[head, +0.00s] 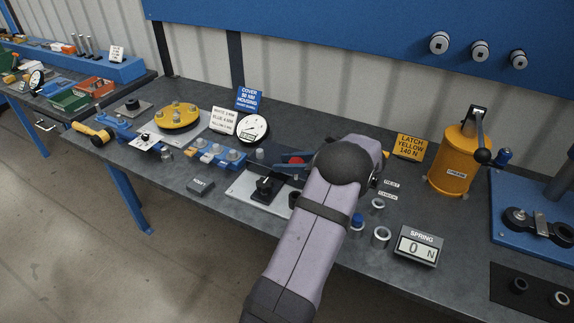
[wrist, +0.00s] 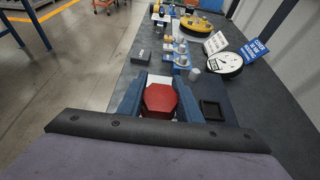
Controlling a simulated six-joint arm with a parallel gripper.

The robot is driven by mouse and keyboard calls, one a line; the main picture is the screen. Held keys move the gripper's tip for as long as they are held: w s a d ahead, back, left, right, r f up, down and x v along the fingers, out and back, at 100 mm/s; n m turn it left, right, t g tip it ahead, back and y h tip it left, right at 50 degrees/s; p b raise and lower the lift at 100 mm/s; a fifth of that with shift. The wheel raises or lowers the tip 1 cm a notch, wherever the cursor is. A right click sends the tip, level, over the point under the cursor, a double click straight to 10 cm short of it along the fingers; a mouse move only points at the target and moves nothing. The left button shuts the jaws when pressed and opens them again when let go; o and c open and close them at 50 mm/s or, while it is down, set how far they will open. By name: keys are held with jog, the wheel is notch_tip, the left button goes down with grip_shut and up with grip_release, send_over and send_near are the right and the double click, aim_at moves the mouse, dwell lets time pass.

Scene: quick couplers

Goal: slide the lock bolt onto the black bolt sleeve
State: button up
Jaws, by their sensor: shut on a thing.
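My gripper (wrist: 161,98) shows in the wrist view as two dark blue fingers, shut on a red hexagonal piece, apparently the lock bolt (wrist: 159,101). Only the red end of that piece shows; its lower part is hidden. In the head view a bit of the red piece (head: 296,160) shows left of my arm, which hides most of the gripper. A black fixture with a raised knob (head: 265,187) stands on a pale plate (head: 243,190) just in front of it; this may be the black bolt sleeve, but I cannot tell. I cannot tell whether the red piece touches anything below.
A dark square frame (wrist: 212,110) lies right of the fingers. A blue block with grey studs (head: 217,154), a gauge (head: 253,128) and a small grey block (head: 201,187) are to the left. Rings (head: 381,236) and a spring display (head: 419,246) are to the right.

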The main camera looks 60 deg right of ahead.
jog(key=shift+f+b, duration=2.9)
jog(key=shift+b, duration=0.1)
jog(key=shift+f, duration=2.7)
dwell(1.1)
jog(key=o, duration=1)
jog(key=b+v, duration=0.2)
jog(key=v, duration=0.3)
jog(key=shift+s, duration=0.4)
jog(key=shift+b+v, duration=0.4)
jog(key=shift+v, duration=0.4)
